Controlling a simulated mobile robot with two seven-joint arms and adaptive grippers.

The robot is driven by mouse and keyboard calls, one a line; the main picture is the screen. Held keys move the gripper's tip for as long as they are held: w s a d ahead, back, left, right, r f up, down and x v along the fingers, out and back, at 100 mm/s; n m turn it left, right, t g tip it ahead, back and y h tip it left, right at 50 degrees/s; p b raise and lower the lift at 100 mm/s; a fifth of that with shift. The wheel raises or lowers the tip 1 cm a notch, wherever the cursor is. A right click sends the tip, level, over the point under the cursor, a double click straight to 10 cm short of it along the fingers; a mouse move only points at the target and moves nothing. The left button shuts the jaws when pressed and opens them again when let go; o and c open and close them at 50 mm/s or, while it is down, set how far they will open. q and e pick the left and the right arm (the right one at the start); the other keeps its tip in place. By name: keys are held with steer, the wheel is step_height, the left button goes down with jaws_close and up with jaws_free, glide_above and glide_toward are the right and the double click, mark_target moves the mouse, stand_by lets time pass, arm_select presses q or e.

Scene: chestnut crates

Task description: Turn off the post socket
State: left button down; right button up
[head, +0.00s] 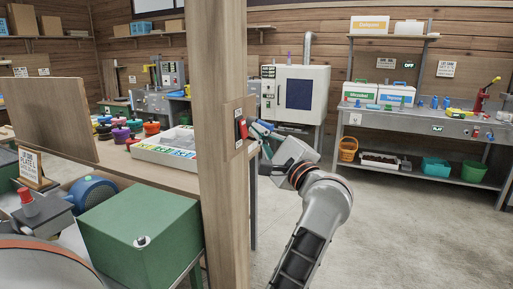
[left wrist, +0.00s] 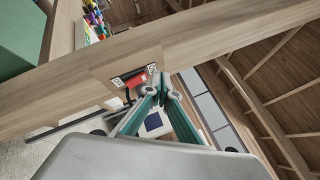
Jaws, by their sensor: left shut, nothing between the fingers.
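The post socket is a wooden-toned plate (head: 232,112) on the side of a tall wooden post (head: 219,200), with a red switch (head: 242,128) standing out from it. In the left wrist view the red switch (left wrist: 135,79) sits in a dark slot on the plate. My left gripper (head: 256,129) is just right of the switch, with its teal fingers pointing at the post. In the left wrist view its fingertips (left wrist: 162,79) are together and empty, close beside the switch; I cannot tell whether they touch it. My right gripper is not in view.
A wooden bench (head: 110,165) with a white labelled tray (head: 165,150) and several coloured knobs lies left of the post. A green box (head: 140,225) stands in front of it. A white cabinet (head: 300,95) and a grey workbench (head: 430,122) stand behind. The floor to the right is clear.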

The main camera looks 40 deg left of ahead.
arm_select(q)
steer(key=w+d+f+n+t+h+b, duration=0.1)
steer(key=w+d+f+n+h+b, duration=0.1)
steer(key=w+n+h, duration=0.3)
steer(key=shift+d+f, duration=0.25)
steer(key=shift+f, duration=0.4)
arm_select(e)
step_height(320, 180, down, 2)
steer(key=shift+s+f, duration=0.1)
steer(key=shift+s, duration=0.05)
arm_select(q)
steer(key=shift+a, duration=0.1)
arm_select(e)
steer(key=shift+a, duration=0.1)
